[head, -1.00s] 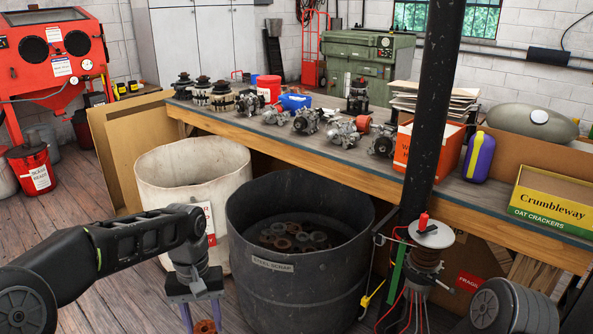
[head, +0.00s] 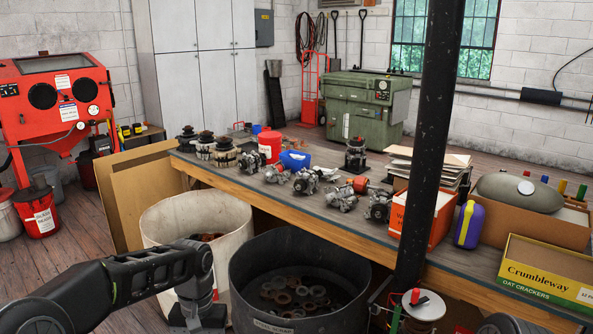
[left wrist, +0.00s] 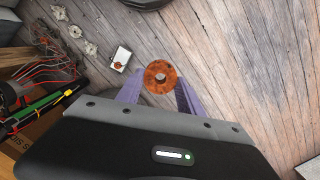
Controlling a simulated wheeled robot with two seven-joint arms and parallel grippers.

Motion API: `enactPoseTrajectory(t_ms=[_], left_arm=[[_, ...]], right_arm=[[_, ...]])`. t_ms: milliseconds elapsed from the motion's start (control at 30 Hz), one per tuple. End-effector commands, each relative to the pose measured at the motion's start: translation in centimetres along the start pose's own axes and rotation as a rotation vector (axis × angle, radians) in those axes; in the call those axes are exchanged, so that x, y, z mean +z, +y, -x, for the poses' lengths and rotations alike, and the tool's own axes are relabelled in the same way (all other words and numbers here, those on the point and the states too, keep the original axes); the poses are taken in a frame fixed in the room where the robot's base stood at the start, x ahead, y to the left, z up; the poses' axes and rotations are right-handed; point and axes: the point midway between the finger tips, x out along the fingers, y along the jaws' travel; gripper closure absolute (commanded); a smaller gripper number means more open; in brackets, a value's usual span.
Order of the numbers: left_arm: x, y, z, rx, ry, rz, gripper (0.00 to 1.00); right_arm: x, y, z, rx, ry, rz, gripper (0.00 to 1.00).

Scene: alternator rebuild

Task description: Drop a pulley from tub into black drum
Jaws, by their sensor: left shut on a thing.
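My left gripper is shut on a rusty orange-brown pulley (left wrist: 160,76). In the left wrist view, its two purple-grey fingers (left wrist: 158,92) press the pulley from both sides above the wooden floor. In the head view only its wrist shows at the bottom, left of the drum; the fingers are cut off below the frame. The black drum (head: 249,300) stands at bottom centre, open on top, with several rings and pulleys inside. The off-white tub (head: 166,232) stands behind the left wrist, with some rusty parts visible inside. My right gripper is out of view.
A workbench (head: 330,213) with several alternators runs behind the drum and tub. A black post (head: 428,150) rises right of the drum. A stand with red wires (head: 421,306) is near the post's foot. Bare floor (head: 95,270) lies at left.

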Motion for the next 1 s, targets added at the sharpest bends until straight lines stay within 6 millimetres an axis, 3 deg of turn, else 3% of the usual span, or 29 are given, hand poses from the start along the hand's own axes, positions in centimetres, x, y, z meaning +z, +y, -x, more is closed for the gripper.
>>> enactPoseTrajectory(t_ms=[167, 400, 500, 633, 1000], left_arm=[[0.1, 0.0, -2.9, -0.003, -0.005, 0.0, 1.0], [1.3, 0.1, -11.4, -0.004, -0.008, -0.001, 1.0], [1.9, 0.0, -13.9, -0.002, -0.004, 0.0, 1.0], [2.2, 0.0, -15.2, 0.0, -0.001, 0.001, 1.0], [2.2, 0.0, -15.2, 0.0, 0.0, 0.001, 1.0]], right_arm=[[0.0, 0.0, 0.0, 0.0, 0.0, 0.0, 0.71], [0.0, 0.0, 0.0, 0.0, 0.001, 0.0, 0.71], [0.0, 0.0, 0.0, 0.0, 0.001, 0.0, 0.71], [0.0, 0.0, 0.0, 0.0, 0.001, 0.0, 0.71], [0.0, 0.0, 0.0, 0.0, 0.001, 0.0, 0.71]])
